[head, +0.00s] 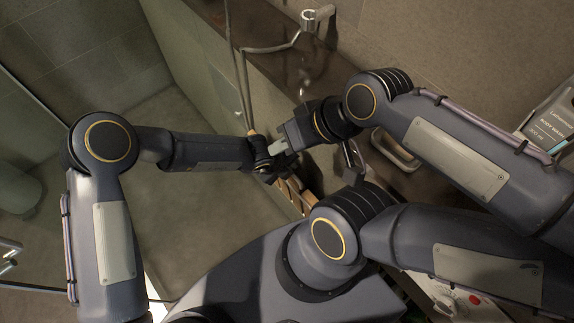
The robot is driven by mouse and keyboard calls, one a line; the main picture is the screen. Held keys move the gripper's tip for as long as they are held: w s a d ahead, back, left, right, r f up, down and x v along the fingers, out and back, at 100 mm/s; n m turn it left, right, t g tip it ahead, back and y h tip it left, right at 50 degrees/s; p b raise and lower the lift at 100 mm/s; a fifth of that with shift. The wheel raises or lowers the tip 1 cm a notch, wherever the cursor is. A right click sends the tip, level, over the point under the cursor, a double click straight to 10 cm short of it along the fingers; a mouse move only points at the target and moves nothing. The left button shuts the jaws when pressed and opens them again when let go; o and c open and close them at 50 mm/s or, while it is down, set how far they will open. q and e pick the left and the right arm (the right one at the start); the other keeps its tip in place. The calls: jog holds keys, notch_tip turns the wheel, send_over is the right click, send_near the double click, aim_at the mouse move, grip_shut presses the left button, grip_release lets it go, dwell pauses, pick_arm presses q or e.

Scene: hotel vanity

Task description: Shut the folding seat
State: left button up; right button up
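The folding seat (293,196) shows only in part, as brown wooden slats below the grippers in the middle of the head view. My arms hide the rest of it, so its angle is hard to tell. My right gripper (279,148) reaches in from the right, just above the slats, with its pale fingertip pointing left. My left gripper (268,170) comes in from the left and is close beside the right one. The two overlap in the view, and I cannot tell whether they touch. The finger gaps are not clear.
A shower hose and metal fitting (311,17) are on the wall at the top. A labelled lotion bottle (553,122) stands at the far right. Open tiled floor (125,115) is at the left.

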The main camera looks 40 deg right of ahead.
pick_arm(q)
jog(key=v, duration=0.8)
